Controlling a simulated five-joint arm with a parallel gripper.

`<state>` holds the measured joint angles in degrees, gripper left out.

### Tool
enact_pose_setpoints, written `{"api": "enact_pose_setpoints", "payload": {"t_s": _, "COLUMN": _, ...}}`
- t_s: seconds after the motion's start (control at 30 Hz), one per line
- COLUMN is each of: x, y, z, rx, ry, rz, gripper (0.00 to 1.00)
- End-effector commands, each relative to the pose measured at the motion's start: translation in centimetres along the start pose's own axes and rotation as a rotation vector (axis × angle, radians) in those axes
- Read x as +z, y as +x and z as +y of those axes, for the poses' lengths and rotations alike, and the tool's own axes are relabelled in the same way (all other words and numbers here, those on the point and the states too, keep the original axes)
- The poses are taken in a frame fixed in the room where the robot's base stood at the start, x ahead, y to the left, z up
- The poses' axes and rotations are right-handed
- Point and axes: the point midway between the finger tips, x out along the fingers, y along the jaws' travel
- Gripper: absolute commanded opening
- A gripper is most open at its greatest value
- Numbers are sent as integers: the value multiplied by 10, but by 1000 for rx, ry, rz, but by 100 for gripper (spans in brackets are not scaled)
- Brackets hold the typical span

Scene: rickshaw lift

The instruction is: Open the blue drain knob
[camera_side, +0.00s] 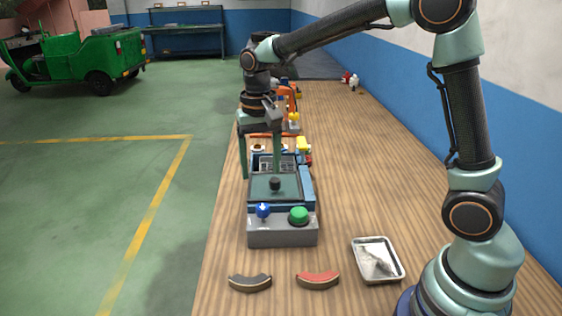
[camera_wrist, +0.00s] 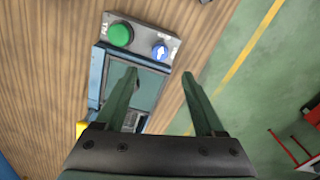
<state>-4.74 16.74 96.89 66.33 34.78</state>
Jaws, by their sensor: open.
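The blue drain knob (camera_side: 263,210) with a white arrow mark sits on the left of the grey front panel of a small lift unit (camera_side: 282,235). It also shows in the wrist view (camera_wrist: 160,50), near the panel's end. My gripper (camera_side: 261,178) is open and empty, fingers pointing down above the unit, behind the knob. In the wrist view my gripper's two fingertips (camera_wrist: 158,74) are spread apart, with the knob beyond them and no contact visible.
A green button (camera_side: 299,215) sits right of the knob. A black knob (camera_side: 275,183) stands on the unit's top plate. Two curved pads (camera_side: 250,282) (camera_side: 317,280) and a metal tray (camera_side: 377,261) lie in front.

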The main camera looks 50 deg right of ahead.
Motion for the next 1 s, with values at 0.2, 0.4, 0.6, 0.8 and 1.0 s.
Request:
{"api": "enact_pose_setpoints", "payload": {"t_s": 0.2, "x": 7, "y": -31, "z": 8, "rx": -19, "ry": -34, "rz": 29, "gripper": 71}}
{"api": "enact_pose_setpoints", "payload": {"t_s": 0.4, "x": 19, "y": -45, "z": 21, "rx": -50, "ry": -100, "rz": 83, "gripper": 71}}
{"api": "enact_pose_setpoints", "payload": {"t_s": 0.6, "x": 31, "y": -56, "z": 34, "rx": -76, "ry": -164, "rz": 139, "gripper": 71}}
{"api": "enact_pose_setpoints", "payload": {"t_s": 0.8, "x": 45, "y": -64, "z": 47, "rx": -96, "ry": -229, "rz": 197, "gripper": 71}}
{"api": "enact_pose_setpoints", "payload": {"t_s": 1.0, "x": 58, "y": -68, "z": 60, "rx": -112, "ry": -293, "rz": 257, "gripper": 71}}
